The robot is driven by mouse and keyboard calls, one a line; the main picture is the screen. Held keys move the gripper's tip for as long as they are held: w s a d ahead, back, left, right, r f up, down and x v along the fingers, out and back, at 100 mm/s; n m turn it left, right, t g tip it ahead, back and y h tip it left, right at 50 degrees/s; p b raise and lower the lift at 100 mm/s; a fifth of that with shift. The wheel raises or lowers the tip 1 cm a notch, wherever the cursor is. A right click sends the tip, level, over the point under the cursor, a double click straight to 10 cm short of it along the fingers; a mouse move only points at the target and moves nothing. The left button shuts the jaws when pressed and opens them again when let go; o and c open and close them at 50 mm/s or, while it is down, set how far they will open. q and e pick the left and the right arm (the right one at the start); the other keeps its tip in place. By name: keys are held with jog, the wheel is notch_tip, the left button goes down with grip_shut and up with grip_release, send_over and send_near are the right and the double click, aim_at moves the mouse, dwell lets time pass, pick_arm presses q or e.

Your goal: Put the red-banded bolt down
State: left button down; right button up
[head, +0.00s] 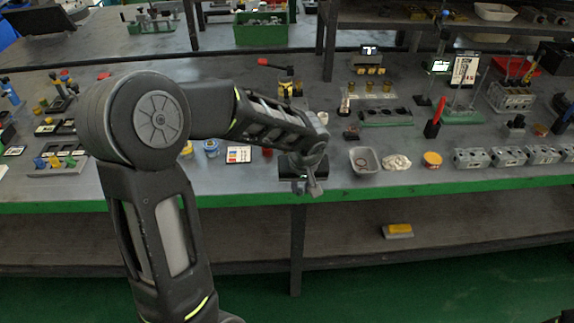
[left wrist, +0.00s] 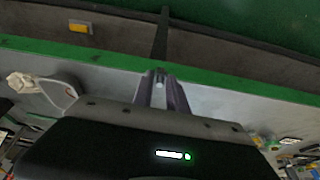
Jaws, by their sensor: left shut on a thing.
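My left gripper (head: 308,187) hangs at the front edge of the table, left of the grey tray. In the left wrist view, the left gripper (left wrist: 161,92) has its two fingers close together, shut on a small pale metal piece, seemingly the bolt (left wrist: 160,79). Its red band cannot be made out, and most of it is hidden between the fingers. The green table edge (left wrist: 115,62) shows just beyond the fingertips. I cannot tell whether the bolt touches the table. My right gripper is not in view.
A grey tray (head: 364,161) stands right of the gripper, with a crumpled cloth (head: 397,162) and an orange-topped round tub (head: 432,160) beyond it. Several metal valve blocks (head: 508,156) line the right front. A yellow-and-grey item (head: 398,231) lies on the lower shelf.

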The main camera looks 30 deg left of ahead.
pick_arm(q)
jog(key=d+f+m+h, duration=0.2)
jog(key=d+f+m, duration=0.5)
jog(key=d+f, duration=0.3)
jog(key=shift+d+f+t, duration=0.2)
jog(key=shift+f+t, duration=0.1)
jog(key=shift+f, duration=0.6)
